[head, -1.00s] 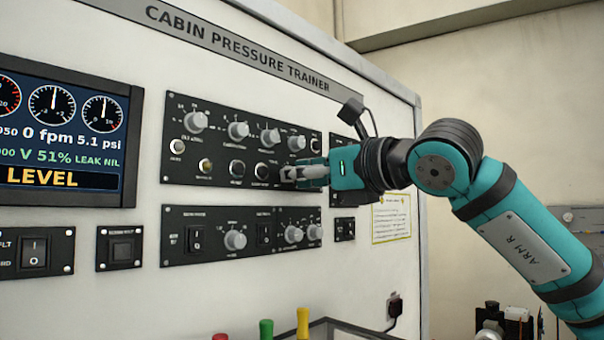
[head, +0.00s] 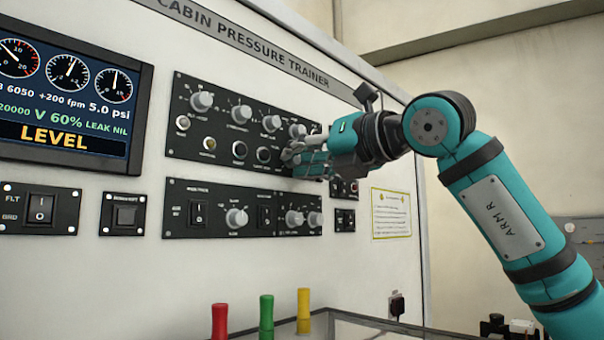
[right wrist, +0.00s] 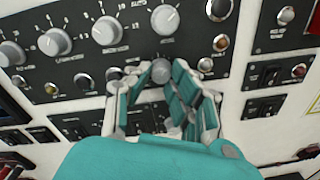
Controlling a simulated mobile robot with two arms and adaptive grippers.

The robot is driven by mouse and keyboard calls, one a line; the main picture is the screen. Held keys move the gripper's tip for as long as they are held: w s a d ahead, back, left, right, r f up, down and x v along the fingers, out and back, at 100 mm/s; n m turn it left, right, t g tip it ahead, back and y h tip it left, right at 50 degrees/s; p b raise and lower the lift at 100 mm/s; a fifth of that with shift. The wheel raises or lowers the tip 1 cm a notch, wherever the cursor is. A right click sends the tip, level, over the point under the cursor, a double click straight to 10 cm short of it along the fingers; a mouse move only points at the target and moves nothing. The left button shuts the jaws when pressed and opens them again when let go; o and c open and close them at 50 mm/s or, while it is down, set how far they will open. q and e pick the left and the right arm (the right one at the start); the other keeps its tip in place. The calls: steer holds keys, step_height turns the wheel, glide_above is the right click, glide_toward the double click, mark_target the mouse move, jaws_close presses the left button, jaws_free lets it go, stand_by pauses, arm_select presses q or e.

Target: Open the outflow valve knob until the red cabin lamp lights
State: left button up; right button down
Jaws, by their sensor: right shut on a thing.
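My right gripper (head: 290,156) comes in from the right and is shut on a small grey knob (right wrist: 160,71) at the lower right of the upper black panel (head: 222,168). I take this knob to be the outflow valve knob; its label is hidden. In the right wrist view my fingers (right wrist: 158,83) straddle it, and in the head view they hide most of it. My left gripper is not in view.
The display (head: 70,105) reads LEVEL, V 60%, +200 fpm and 5.0 psi. Other knobs (head: 202,102) sit close above the held one. A lower panel (head: 180,225) with switches is just below. Red, green and yellow handles (head: 266,315) stand at the bottom.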

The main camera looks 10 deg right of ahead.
steer(key=shift+r+m+b, duration=0.1)
steer(key=shift+m+b, duration=0.9)
steer(key=shift+m, duration=1.3)
steer(key=c, duration=1.2)
jaws_free()
steer(key=v, duration=1.2)
steer(key=shift+d, duration=0.15)
